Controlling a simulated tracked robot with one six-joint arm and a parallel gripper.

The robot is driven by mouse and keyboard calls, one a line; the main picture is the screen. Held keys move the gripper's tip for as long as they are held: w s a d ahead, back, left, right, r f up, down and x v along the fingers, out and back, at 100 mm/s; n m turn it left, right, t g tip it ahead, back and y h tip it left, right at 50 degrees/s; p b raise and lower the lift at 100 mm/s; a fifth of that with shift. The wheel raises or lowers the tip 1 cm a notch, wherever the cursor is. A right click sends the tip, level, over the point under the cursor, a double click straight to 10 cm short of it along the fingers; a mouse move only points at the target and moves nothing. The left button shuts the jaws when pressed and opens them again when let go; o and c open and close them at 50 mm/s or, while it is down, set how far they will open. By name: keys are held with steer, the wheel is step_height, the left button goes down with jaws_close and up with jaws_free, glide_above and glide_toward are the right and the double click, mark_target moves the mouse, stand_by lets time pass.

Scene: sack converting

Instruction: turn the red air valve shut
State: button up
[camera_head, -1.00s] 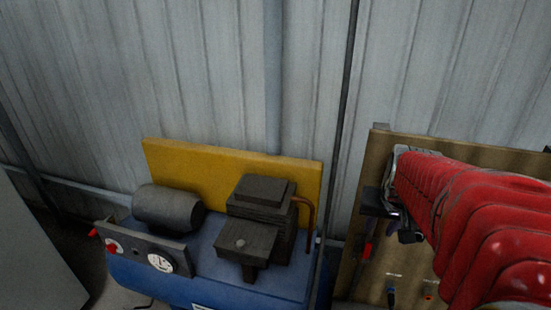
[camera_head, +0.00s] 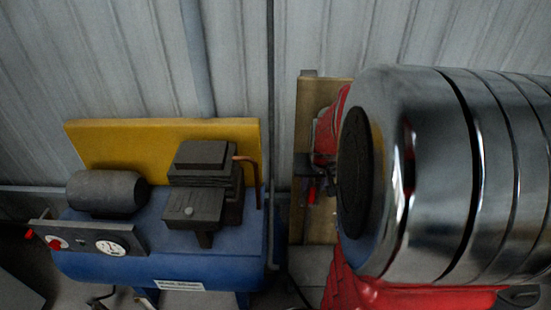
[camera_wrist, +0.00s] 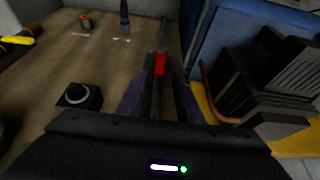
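The blue compressor (camera_head: 200,262) stands at left in the head view. A small red handle (camera_head: 28,235) sticks out at the left end of its dark gauge panel, and a round red knob (camera_head: 56,244) sits on the panel. I cannot tell which is the air valve. My gripper, at the wooden board far right of both, is largely hidden by my arm in the head view. In the wrist view my gripper (camera_wrist: 160,95) has its fingers apart. A red-and-dark upright item (camera_wrist: 160,63) shows in the gap between them; no grip on it is visible.
The wooden board (camera_head: 302,120) holds a blue-handled tool (camera_wrist: 124,20) and a black block with a round knob (camera_wrist: 80,96). A dark vertical pipe (camera_head: 271,130) runs between board and compressor. A yellow guard (camera_head: 110,140) and dark pump (camera_head: 205,185) rise behind and above the compressor tank.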

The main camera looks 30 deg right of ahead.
mark_target(312, 188)
steer(key=shift+x, duration=2.35)
jaws_close()
